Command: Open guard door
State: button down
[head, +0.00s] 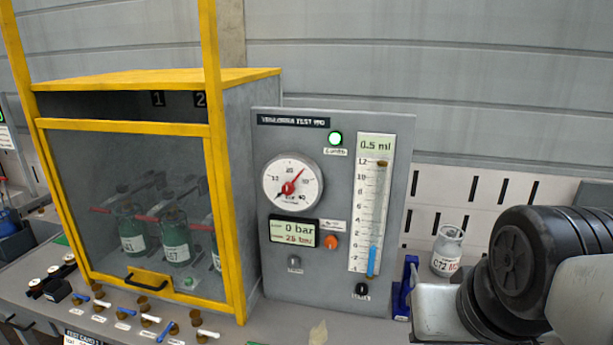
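The guard door (95,190) is a clear panel in a yellow frame on the front of the grey test cabinet at left. It is down and closed across the opening. A black handle (146,278) sits on the yellow plate at its bottom edge. Behind the panel stand green cylinders (175,243) with white labels. My arm enters at the lower right, far from the door. A blue upright piece (404,290) shows at the left end of its grey link; I cannot tell if it is a finger. My gripper's opening cannot be made out.
A grey instrument panel (335,125) with gauge, lit green lamp and tube stands right of the cabinet. Small valves with blue and white levers (150,320) line the bench before the door. A labelled jar (447,250) stands behind my arm. Yellow posts rise above the cabinet.

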aim_at(144, 281)
jog(key=u, duration=1.55)
jog(key=i+j, duration=0.75)
jog(key=j, duration=0.15)
jog(key=i+j+z, duration=0.1)
jog(key=z, duration=0.3)
jog(key=i+j+z, duration=0.1)
jog(key=z, duration=0.3)
jog(key=j+z, duration=0.35)
jog(key=z, duration=0.5)
